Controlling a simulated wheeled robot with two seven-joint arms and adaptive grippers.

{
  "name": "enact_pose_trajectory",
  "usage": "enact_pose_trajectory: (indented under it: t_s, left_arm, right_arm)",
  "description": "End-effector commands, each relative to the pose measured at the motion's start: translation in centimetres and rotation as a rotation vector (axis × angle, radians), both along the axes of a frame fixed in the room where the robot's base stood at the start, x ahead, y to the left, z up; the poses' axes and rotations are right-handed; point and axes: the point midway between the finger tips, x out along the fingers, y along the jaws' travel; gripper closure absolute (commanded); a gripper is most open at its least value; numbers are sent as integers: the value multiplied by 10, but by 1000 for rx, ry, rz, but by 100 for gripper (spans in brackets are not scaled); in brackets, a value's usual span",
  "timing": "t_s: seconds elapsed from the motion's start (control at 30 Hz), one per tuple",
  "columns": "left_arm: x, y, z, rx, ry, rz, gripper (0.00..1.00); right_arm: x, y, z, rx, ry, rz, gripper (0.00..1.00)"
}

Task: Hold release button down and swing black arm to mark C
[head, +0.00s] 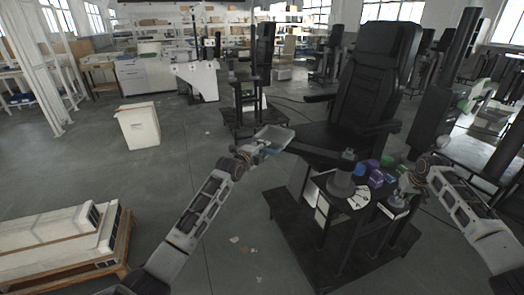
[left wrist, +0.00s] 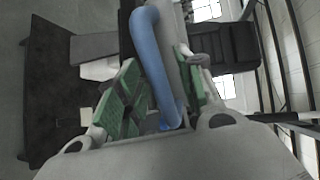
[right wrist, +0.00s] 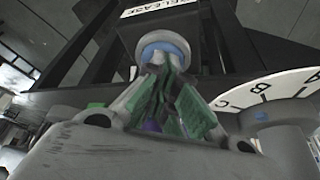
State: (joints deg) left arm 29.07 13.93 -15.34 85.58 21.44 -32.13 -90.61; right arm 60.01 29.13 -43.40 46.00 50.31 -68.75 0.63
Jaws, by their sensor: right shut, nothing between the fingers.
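My left gripper (head: 262,146) is at a blue bent handle (left wrist: 155,65). In the left wrist view its green-padded fingers (left wrist: 160,85) sit on both sides of the handle and look closed on it. A black arm (head: 318,154) seems to run from there to a grey post (head: 342,183). My right gripper (head: 402,190) is shut and empty. In the right wrist view its fingertips (right wrist: 168,68) are at the round blue release button (right wrist: 165,48), overlapping its lower edge; contact is unclear. A RELEASE label (right wrist: 160,7) is above it. The white dial (right wrist: 268,92) shows A, B and C.
The black stand (head: 335,235) carries purple (head: 376,178) and green (head: 387,161) items. A black chair (head: 365,85) stands behind it. A pallet with boxes (head: 65,235) is at the lower left and a white bin (head: 138,126) further back. The floor between is mostly free.

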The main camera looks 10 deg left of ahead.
Motion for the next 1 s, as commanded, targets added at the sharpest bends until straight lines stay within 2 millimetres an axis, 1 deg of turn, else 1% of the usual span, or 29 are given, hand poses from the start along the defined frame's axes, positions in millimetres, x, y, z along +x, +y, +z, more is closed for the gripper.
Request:
enact_pose_trajectory:
  t_s: [0.37,0.67,1.0]
  left_arm:
    - [2,-1,-1,0,0,0,63]
    - [2,0,-1,0,1,0,100]
    - [1,-1,-1,0,1,1,100]
  right_arm:
    - [-1,0,-2,-1,3,0,100]
    - [-1,0,-2,-1,3,0,100]
    - [-1,0,-2,-1,3,0,100]
